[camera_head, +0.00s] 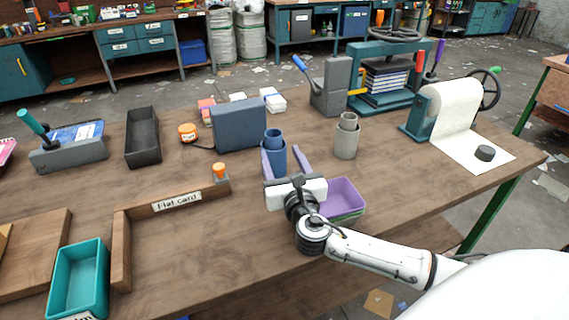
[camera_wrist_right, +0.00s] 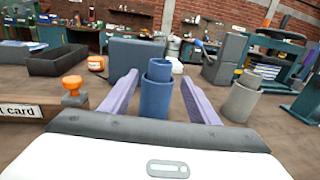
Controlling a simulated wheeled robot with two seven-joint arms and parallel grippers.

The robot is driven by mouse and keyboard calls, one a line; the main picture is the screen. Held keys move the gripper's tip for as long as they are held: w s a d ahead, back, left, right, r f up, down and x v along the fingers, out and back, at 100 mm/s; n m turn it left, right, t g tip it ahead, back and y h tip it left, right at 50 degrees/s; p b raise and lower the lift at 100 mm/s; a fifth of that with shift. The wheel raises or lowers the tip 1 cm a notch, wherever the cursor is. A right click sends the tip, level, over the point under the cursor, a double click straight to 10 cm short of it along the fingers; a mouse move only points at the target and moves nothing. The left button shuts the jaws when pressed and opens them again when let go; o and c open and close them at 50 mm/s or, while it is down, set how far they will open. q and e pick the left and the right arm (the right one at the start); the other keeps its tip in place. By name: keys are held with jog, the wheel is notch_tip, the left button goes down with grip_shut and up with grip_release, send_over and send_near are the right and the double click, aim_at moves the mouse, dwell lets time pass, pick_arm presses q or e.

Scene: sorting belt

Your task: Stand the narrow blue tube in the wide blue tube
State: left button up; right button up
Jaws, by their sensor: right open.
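The narrow blue tube (camera_head: 272,133) stands upright inside the wide blue tube (camera_head: 276,156), with its upper part showing above the rim. In the right wrist view the narrow blue tube (camera_wrist_right: 159,69) also rises out of the wide blue tube (camera_wrist_right: 155,103). My right gripper (camera_head: 282,154) is open, its two purple fingers on either side of the tubes. In the wrist view there are gaps between the tubes and the fingers of the right gripper (camera_wrist_right: 158,78). The lower end of the narrow tube is hidden. My left gripper is not in view.
A wide grey tube (camera_head: 346,146) with a narrower grey tube (camera_head: 349,121) in it stands to the right. A dark blue box (camera_head: 238,125) stands behind left. A purple tray (camera_head: 343,196) lies close right of my gripper. An orange knob (camera_head: 219,168) is to the left.

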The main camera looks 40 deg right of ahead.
jog(key=shift+v, duration=1.7)
